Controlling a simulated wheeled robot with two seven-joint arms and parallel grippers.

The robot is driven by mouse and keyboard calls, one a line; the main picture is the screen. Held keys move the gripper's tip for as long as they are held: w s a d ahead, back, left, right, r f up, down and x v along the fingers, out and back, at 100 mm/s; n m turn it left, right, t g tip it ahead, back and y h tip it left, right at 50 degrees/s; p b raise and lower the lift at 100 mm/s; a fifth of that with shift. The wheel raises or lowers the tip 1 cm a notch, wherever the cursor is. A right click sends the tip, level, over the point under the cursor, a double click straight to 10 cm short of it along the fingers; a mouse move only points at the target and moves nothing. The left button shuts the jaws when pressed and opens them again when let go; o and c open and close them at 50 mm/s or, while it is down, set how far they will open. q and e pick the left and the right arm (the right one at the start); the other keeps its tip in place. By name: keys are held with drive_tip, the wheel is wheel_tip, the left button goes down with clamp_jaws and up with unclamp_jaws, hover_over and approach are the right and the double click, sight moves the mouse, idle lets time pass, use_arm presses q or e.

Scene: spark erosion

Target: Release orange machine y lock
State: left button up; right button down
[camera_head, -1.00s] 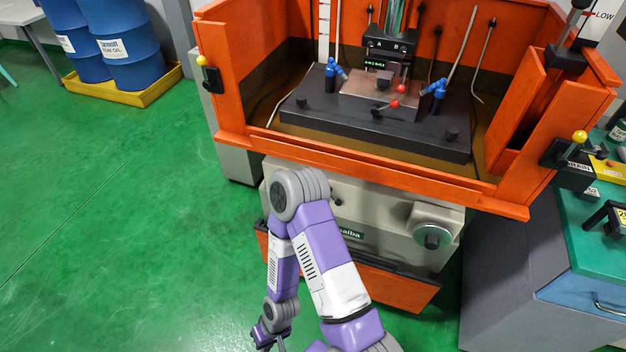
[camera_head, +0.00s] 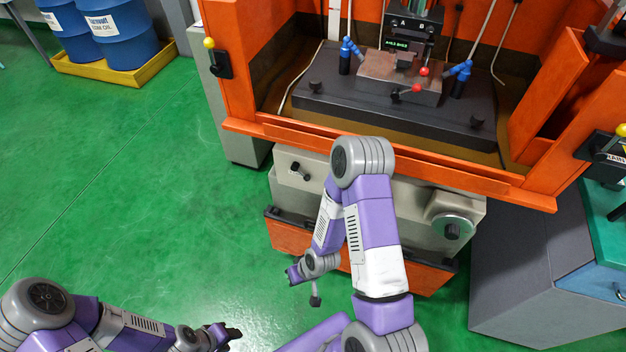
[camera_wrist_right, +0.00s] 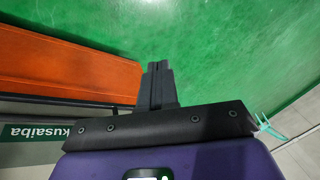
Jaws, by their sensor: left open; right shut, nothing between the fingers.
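The orange machine (camera_head: 285,131) stands at the upper right, with a grey front panel below its orange tank. A small dark lever (camera_head: 299,171) sits on the left of that panel; I cannot tell whether it is the y lock. My right arm covers the panel's middle. My right gripper (camera_wrist_right: 158,70) is shut and empty in the right wrist view, over green floor beside the machine. In the head view its hand is low in front of the machine, apart from the lever. My left gripper (camera_head: 228,334) is open and empty at the bottom, over the floor.
A round handwheel (camera_head: 452,228) is on the panel's right. Inside the tank is a dark worktable (camera_head: 330,90) with blue nozzles. A grey cabinet (camera_head: 530,260) stands to the right. Blue drums (camera_head: 118,42) stand at the upper left. The green floor at left is clear.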

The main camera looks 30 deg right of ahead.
drive_tip(key=w+d+r+n+t, duration=0.2)
drive_tip(key=w+d+r, duration=0.2)
drive_tip(key=d, duration=0.3)
drive_tip(key=w+d+r+n+t+h, duration=0.1)
drive_tip(key=w+d+r+n+t, duration=0.1)
drive_tip(key=w+d+r, duration=0.3)
drive_tip(key=w+d+r+n+t, duration=0.3)
drive_tip(key=d+r, duration=0.3)
drive_tip(key=d, duration=0.3)
drive_tip(key=shift+w+d+r+t+h, duration=0.3)
drive_tip(key=shift+w+d+t+h, duration=0.1)
drive_tip(key=shift+w+t, duration=0.3)
drive_tip(key=shift+w, duration=0.1)
drive_tip(key=b, duration=0.4)
approach(308, 178)
drive_tip(key=x, duration=0.5)
drive_tip(key=shift+w+a+f, duration=0.1)
drive_tip(key=shift+w+f, duration=0.45)
drive_tip(key=shift+w, duration=0.2)
